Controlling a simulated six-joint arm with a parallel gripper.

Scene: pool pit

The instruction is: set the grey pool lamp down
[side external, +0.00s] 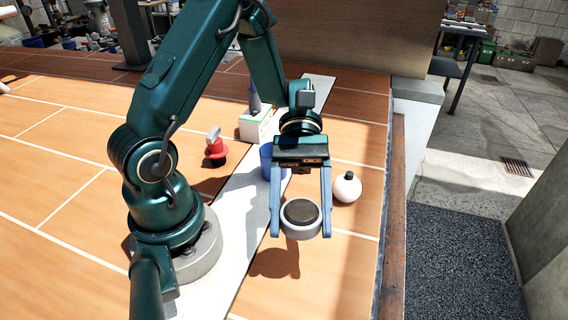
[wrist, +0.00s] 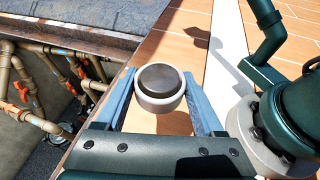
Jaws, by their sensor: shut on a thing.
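The grey pool lamp (side external: 301,232) is a short round drum with a light grey rim and a dark top face. It also shows in the wrist view (wrist: 160,103). My gripper (side external: 301,230) is shut on it, with one blue finger on each side. The lamp looks roughly level. Its shadow lies on the orange tiled floor to the lower left, apart from it, so it appears held above the floor. The wrist view shows the lamp between my fingers (wrist: 160,100). Its underside is hidden.
A white round bottle (side external: 347,188) stands right of my gripper; a blue cup (side external: 268,160) stands behind it. A red-based object (side external: 215,150) and a white box (side external: 256,125) stand farther back. The floor edge (side external: 391,220) runs along the right, with pipes (wrist: 30,85) below it.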

